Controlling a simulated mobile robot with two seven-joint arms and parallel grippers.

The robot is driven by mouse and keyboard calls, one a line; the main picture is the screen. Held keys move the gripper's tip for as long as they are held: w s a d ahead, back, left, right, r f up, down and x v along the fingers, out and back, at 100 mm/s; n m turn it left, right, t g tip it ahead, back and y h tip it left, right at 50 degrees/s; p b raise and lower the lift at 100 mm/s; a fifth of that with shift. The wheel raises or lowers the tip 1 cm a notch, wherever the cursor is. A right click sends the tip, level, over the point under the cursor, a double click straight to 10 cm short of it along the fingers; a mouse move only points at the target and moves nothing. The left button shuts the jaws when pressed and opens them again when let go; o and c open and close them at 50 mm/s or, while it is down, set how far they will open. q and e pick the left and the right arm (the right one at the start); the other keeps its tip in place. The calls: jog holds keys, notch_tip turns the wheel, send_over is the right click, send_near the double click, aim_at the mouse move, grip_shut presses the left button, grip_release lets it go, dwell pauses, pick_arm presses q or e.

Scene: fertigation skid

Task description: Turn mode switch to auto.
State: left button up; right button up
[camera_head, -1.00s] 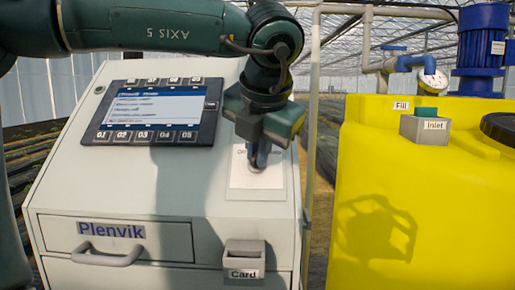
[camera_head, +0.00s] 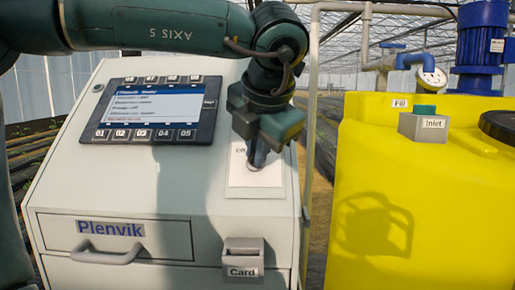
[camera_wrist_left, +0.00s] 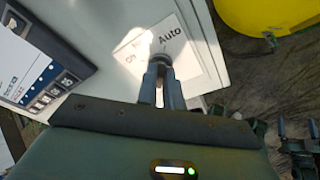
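The mode switch (camera_wrist_left: 160,60) is a small dark knob on a white label plate (camera_head: 258,179) on the cabinet's sloping face. In the left wrist view the plate reads "Auto" to the right of the knob and "Off" to its left. My left gripper (camera_head: 257,160) points down at the plate and hides most of the knob in the head view. In the left wrist view its two fingers (camera_wrist_left: 161,80) are close together on the knob. A dark part with two separate prongs at the lower right there looks like my right gripper (camera_wrist_left: 298,130), open and empty.
The cabinet's screen panel (camera_head: 155,108) lies left of the plate. A drawer marked "Plenvik" (camera_head: 110,228) and a grey "Card" holder (camera_head: 243,262) are below.

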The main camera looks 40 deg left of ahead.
pick_arm(q)
jog(key=o, duration=0.4)
jog(key=shift+o, duration=0.2)
jog(key=p+v, duration=0.2)
jog(key=v, duration=1.1)
